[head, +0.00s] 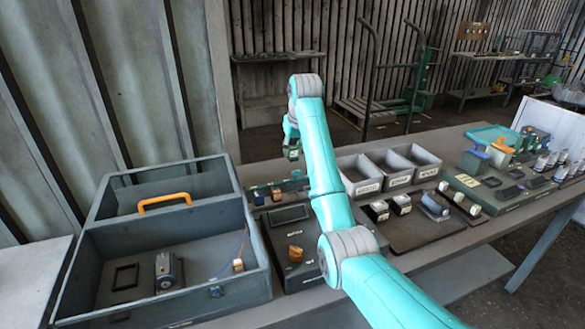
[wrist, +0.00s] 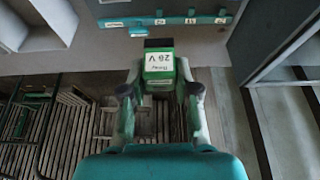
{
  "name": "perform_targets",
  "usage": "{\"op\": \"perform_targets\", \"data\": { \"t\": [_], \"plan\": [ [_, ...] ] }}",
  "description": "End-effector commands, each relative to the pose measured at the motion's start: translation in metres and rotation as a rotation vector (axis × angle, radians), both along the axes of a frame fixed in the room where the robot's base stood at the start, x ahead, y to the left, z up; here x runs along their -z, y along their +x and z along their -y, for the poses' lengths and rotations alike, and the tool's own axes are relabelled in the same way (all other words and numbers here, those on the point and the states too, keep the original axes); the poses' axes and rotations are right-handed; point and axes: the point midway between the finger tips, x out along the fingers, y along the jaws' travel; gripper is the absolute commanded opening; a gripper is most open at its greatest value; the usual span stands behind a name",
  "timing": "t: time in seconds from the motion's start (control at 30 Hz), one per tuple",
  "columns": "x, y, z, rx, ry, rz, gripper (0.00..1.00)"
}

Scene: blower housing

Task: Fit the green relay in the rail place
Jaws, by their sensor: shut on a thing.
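The green relay (wrist: 158,62) has a dark end and a white label, upside down in the wrist view, that seems to read "Relay 28 V". My gripper (wrist: 158,90) is shut on it, one finger on each side. In the head view my gripper (head: 292,146) hangs in the air above the far side of the bench, and the relay shows small and dark at its tip. The teal rail (wrist: 165,21) lies apart from the relay, at the top of the wrist view, with several small tags along it. My arm partly hides the rail in the head view (head: 268,186).
An open grey case (head: 160,235) with an orange handle stands left of the rail. Grey bins (head: 360,175) stand to the right. A dark panel with an orange knob (head: 295,253) lies nearer. Right of it are a mat with small parts and a green board (head: 490,190).

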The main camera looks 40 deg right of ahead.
Motion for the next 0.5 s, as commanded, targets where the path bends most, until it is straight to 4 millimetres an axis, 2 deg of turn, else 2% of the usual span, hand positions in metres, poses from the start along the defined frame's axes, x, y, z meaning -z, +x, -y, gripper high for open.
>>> {"op": "perform_targets", "data": {
  "t": [0.1, 0.3, 0.5],
  "plan": [
    [0.028, -0.001, 0.0, 0.0, 0.001, -0.005, 0.09],
    [0.064, -0.001, 0.0, 0.0, 0.001, -0.003, 0.09],
    [0.076, 0.0, 0.0, 0.0, 0.001, -0.002, 0.09]
  ]
}}
